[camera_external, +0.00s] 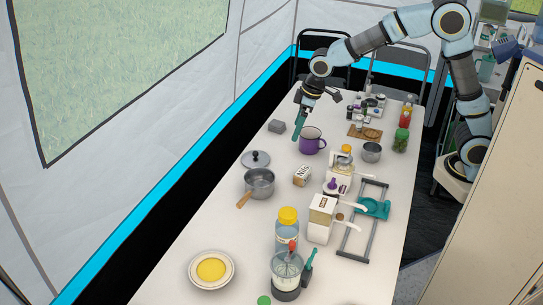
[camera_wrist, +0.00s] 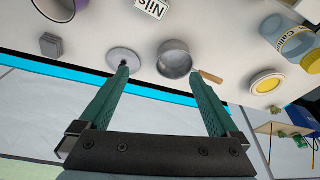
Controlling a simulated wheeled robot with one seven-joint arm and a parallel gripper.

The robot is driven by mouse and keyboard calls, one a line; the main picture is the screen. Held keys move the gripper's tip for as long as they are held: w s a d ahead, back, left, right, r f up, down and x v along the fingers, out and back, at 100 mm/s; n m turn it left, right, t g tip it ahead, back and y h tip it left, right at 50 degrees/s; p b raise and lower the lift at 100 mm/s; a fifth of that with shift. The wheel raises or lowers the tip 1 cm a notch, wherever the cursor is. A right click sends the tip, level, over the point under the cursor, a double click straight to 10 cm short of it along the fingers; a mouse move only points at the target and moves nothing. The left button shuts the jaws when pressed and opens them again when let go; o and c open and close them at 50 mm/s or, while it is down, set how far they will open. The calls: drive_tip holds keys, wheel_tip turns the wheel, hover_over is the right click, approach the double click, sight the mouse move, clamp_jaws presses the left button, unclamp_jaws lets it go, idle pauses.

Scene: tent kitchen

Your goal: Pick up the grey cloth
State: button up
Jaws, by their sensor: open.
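The grey cloth (camera_external: 277,126) looks like a small folded grey block on the white table, near its left edge. It also shows in the wrist view (camera_wrist: 51,46), at the upper left, outside the fingers. My gripper (camera_external: 298,128) has green fingers pointing down, just right of the cloth in the external view and seemingly above the table. In the wrist view my gripper (camera_wrist: 158,72) is open with its fingers wide apart and nothing held between them. The exact height of the fingertips is hard to tell.
A purple mug (camera_external: 311,143) stands close to the right of my gripper. A pot lid (camera_external: 256,159), a saucepan (camera_external: 259,183) and a labelled box (camera_external: 302,176) lie nearer the camera. Jars and a cutting board (camera_external: 364,132) stand behind the mug. Bare table lies around the cloth.

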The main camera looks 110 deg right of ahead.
drive_tip(key=s+d+f+m+h, duration=0.1)
drive_tip(key=s+d, duration=0.2)
drive_tip(key=d, duration=0.7)
drive_tip(key=s+d+f+m, duration=0.1)
drive_tip(key=s+d+m, duration=0.15)
drive_tip(key=d, duration=0.75)
drive_tip(key=s+d+f+m+h, duration=0.1)
drive_tip(key=s+d, duration=0.3)
drive_tip(key=d, duration=0.7)
wheel_tip(320, 180, down, 9)
drive_tip(key=shift+s+d+r, duration=0.1)
drive_tip(key=shift+r, duration=0.1)
drive_tip(key=p, duration=0.1)
hover_over(275, 122)
drive_tip(key=s+a, duration=0.2)
drive_tip(key=f, duration=0.4)
drive_tip(key=shift+w+f, duration=0.15)
drive_tip(key=shift+w, duration=0.05)
drive_tip(key=shift+p+x, duration=1.55)
drive_tip(key=shift+x, duration=1.6)
drive_tip(key=shift+w+a, duration=0.1)
drive_tip(key=c, duration=1.4)
